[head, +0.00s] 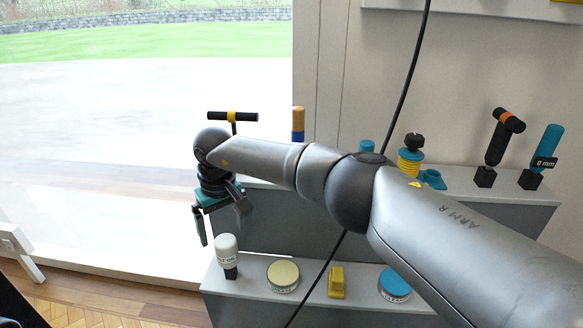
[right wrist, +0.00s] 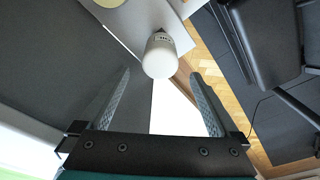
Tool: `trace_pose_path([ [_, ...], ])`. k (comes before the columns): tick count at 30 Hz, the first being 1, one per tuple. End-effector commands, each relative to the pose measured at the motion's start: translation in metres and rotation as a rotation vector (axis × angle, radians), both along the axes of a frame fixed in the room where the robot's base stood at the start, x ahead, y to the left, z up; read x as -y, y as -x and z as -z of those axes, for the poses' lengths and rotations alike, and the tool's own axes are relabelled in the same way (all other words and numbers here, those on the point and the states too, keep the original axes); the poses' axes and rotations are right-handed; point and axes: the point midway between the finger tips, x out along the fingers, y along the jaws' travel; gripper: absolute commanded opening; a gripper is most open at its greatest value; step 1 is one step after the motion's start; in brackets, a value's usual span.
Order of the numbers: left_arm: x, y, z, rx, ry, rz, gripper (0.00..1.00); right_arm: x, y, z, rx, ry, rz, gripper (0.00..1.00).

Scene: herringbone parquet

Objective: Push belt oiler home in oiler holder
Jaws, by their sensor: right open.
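The belt oiler (head: 227,248) looks to be the white bottle with a rounded top and small dark lettering. It stands upright in a small black holder (head: 231,273) at the left end of the lower grey shelf. How deep it sits is hard to tell. My right gripper (head: 224,227) is open and empty, pointing down just above and around the oiler's top. In the right wrist view the oiler's white top (right wrist: 160,58) lies just beyond the gap between the two spread fingers (right wrist: 161,76). My left gripper is not in view.
On the lower shelf (head: 320,310) are a cream round tin (head: 283,276), a yellow block (head: 336,282) and a blue round tin (head: 394,284). Several tools stand on the upper shelf behind my right arm. A black cable hangs across.

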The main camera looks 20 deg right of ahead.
Motion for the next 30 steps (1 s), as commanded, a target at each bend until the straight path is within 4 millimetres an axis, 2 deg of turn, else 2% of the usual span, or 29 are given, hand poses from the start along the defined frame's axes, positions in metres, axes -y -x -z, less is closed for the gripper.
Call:
trace_pose_path([
  [1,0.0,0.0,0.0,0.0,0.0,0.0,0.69,0.0,-0.002,-0.014,0.007,-0.002,0.0,0.97],
  [6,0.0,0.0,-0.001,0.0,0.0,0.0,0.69,0.002,0.0,-0.043,0.006,0.001,0.0,0.97],
  [17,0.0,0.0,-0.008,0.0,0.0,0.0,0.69,0.019,0.011,-0.059,0.062,-0.002,0.022,0.97],
  [30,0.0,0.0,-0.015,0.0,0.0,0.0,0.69,0.045,0.028,-0.086,0.154,-0.005,0.054,0.97],
])
